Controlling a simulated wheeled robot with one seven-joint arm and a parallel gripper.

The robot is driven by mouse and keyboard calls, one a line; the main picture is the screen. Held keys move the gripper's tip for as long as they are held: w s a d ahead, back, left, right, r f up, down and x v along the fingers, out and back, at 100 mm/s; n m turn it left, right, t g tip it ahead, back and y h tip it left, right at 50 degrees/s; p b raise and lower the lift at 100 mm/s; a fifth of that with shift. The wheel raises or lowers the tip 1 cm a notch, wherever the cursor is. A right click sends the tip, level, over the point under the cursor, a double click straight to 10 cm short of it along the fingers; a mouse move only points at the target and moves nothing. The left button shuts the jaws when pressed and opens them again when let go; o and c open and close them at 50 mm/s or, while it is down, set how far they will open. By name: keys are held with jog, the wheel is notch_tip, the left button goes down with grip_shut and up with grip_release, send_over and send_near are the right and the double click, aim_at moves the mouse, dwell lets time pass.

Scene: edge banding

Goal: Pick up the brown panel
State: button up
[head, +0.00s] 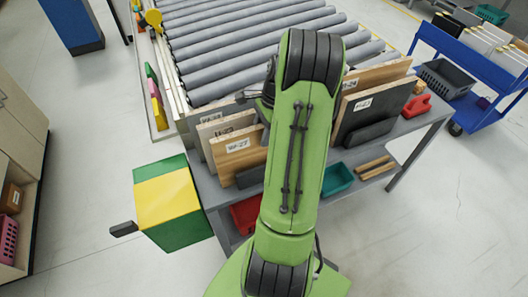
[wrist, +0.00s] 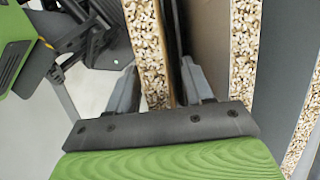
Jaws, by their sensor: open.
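Light brown panels stand on edge in the grey table's racks. One with a white label (head: 238,147) is at the front of the left group; another brown panel (head: 378,74) is at the back of the right group, behind a dark panel (head: 372,106). In the wrist view my gripper (wrist: 160,78) is open, with one finger on each side of a panel's speckled chipboard edge (wrist: 148,45). A thin brown face shows along that edge's right side. I see no clear grip on it. In the head view my arm hides the fingers.
More panel edges (wrist: 242,50) stand close to the right in the wrist view. A roller conveyor (head: 240,50) lies behind the table (head: 408,127). A teal bin (head: 338,179), a red bin (head: 245,214) and a yellow-green box (head: 168,197) are nearby.

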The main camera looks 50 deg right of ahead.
jog(key=shift+r, duration=0.1)
grip_shut()
dwell(1.3)
